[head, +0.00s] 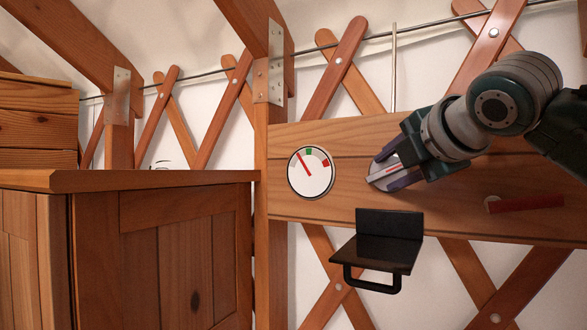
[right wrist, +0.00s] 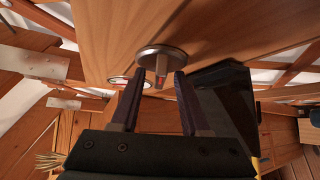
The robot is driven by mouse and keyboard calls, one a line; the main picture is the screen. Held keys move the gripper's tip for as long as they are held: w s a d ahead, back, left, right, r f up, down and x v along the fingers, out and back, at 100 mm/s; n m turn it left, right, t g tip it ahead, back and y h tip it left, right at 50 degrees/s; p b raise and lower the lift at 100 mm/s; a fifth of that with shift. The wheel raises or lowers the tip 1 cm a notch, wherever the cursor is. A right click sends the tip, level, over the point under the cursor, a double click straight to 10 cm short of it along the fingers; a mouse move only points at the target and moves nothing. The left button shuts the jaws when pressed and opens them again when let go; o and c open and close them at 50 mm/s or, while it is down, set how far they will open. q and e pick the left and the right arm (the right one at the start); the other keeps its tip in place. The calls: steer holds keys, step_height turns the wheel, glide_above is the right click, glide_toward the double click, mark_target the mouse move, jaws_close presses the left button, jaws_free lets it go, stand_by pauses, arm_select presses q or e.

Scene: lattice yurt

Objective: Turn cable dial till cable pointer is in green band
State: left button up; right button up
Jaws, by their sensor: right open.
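The round white gauge (head: 311,180) is on the wooden board. Its red pointer (head: 303,164) leans up and left, with its tip to the left of the green band (head: 309,151). A red mark sits on the gauge's right side. The cable dial (right wrist: 150,53) is a round metal disc with a narrow, red-marked grip standing out from it. My right gripper (head: 377,178) is at the dial and partly hides it in the head view. In the right wrist view the gripper (right wrist: 159,76) is open, one finger on each side of the grip. My left gripper is out of view.
A black shelf bracket (head: 377,252) with a loop handle is below the dial. A red lever (head: 525,203) is on the board to the right. A wooden cabinet (head: 165,180) stands at left. A thin rod (head: 393,70) rises above the board.

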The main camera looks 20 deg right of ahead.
steer(key=c, duration=0.7)
jaws_close()
steer(key=shift+f+t+b, duration=0.3)
steer(key=shift+b, duration=0.6)
steer(key=m+t+b, duration=0.3)
steer(key=b, duration=0.4)
steer(key=f+m+t+h+b, duration=0.1)
steer(key=m+t+b, duration=0.1)
steer(key=b, duration=0.6)
steer(key=shift+f+m+t+b, duration=0.2)
steer(key=shift+m+t+b, duration=0.15)
steer(key=shift+m, duration=0.45)
steer(key=shift+r+m+t+h+b, duration=0.2)
steer(key=shift+m+t+h+b, duration=0.45)
steer(key=shift+b, duration=0.45)
